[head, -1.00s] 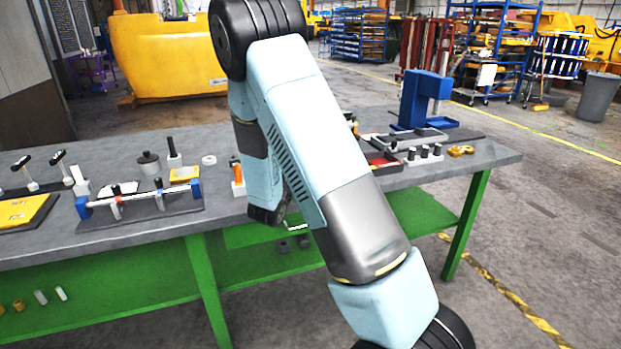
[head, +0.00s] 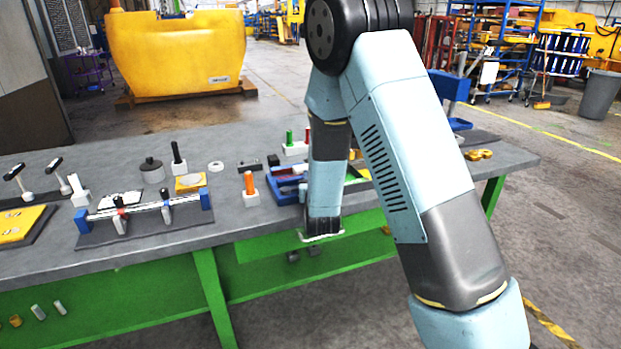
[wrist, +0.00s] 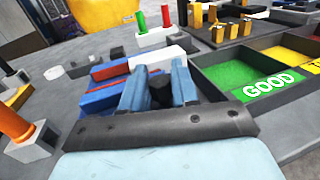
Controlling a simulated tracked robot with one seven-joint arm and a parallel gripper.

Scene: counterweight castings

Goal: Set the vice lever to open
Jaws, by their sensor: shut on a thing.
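My gripper (wrist: 158,88) shows at the lower middle of the wrist view, with two blue-grey fingers closed around a black knob-like part (wrist: 160,92). This may be the vice lever's end, but its shaft is hidden. Just beyond the fingers lies a blue body with red and white parts (wrist: 110,70), which seems to be the vice. The same blue body (head: 287,178) shows in the head view beside my arm, partly covered by it. The lever's angle cannot be told.
A tray with a green GOOD compartment (wrist: 235,75) and a yellow one lies right of my gripper. An orange peg in a white block (wrist: 22,135) stands left. Red and green pegs (wrist: 152,18) stand beyond. A blue press (head: 450,88) stands at the bench's right.

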